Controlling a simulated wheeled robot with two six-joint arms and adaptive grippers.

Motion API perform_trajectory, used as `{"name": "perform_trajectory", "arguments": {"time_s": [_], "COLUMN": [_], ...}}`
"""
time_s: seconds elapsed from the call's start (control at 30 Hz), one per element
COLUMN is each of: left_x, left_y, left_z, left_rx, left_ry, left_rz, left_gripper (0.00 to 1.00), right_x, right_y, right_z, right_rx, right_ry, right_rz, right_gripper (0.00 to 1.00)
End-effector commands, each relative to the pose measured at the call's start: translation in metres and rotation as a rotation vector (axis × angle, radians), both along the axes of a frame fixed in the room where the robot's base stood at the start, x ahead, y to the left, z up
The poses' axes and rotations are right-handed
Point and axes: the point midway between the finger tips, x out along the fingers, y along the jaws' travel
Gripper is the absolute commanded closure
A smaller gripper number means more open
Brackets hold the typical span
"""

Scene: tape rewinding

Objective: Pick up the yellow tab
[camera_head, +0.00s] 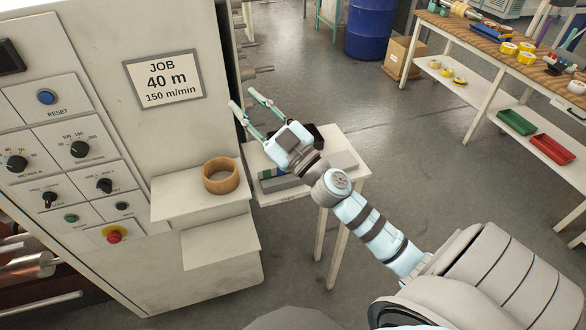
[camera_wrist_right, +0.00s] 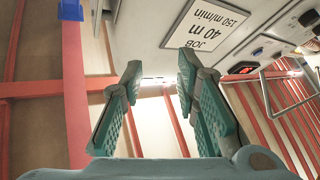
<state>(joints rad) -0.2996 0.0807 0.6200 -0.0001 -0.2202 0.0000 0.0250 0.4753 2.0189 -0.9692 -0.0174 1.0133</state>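I cannot make out a yellow tab in either view. My right gripper (camera_head: 243,98) is raised over the small side table (camera_head: 348,181), near the machine's side edge. Its fingers point up and to the left in the head view. In the right wrist view the same gripper (camera_wrist_right: 160,66) has its two teal fingers apart, with nothing between them. My left gripper is not in view. My right wrist and arm cover part of the small table, so some of what lies on it is hidden.
A brown tape roll (camera_head: 221,176) sits on the machine's upper shelf (camera_head: 180,206). The machine's JOB sign (camera_head: 165,80) is beside the gripper. A black object (camera_head: 313,136) and a grey box (camera_head: 341,161) are on the small table. A workbench (camera_head: 468,40) stands at the right.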

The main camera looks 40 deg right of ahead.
Motion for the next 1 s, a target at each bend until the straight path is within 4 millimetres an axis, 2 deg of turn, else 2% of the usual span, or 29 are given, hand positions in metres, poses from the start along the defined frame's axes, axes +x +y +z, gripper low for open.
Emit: {"name": "perform_trajectory", "arguments": {"time_s": [0.03, 0.07, 0.1, 0.13, 0.17, 0.2, 0.27, 0.3, 0.4, 0.5, 0.6, 0.8, 1.0], "left_x": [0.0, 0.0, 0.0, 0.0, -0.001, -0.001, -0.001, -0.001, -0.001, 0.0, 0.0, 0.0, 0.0], "left_y": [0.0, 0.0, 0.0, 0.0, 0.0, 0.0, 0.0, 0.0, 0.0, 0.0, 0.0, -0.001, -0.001], "left_z": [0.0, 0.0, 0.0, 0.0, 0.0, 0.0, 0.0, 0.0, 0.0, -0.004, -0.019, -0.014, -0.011], "left_rx": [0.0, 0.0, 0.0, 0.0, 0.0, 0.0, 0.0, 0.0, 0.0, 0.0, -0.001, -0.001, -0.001], "left_ry": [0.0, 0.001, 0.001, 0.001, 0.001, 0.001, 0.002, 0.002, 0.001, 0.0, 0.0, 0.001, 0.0], "left_rz": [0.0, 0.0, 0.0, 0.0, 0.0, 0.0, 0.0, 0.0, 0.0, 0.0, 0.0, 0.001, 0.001], "left_gripper": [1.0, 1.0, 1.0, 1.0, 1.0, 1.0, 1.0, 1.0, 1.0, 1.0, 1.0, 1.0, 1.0], "right_x": [0.006, 0.008, 0.01, 0.013, 0.015, 0.015, 0.008, -0.001, -0.032, -0.05, -0.05, -0.035, -0.026], "right_y": [0.023, 0.04, 0.056, 0.058, 0.05, 0.028, -0.021, -0.055, -0.12, -0.147, -0.146, -0.128, -0.119], "right_z": [0.023, 0.029, 0.021, 0.007, -0.01, -0.033, -0.059, -0.068, -0.075, -0.078, -0.1, -0.143, -0.167], "right_rx": [-0.136, -0.239, -0.392, -0.502, -0.6, -0.699, -0.778, -0.788, -0.737, -0.683, -0.67, -0.673, -0.674], "right_ry": [-0.072, -0.086, -0.034, 0.055, 0.177, 0.37, 0.683, 0.877, 1.239, 1.409, 1.446, 1.443, 1.44], "right_rz": [0.152, 0.271, 0.423, 0.517, 0.586, 0.639, 0.646, 0.619, 0.522, 0.462, 0.453, 0.456, 0.458], "right_gripper": [0.71, 0.71, 0.71, 0.71, 0.71, 0.71, 0.71, 0.71, 0.71, 0.71, 0.71, 0.71, 0.71]}}
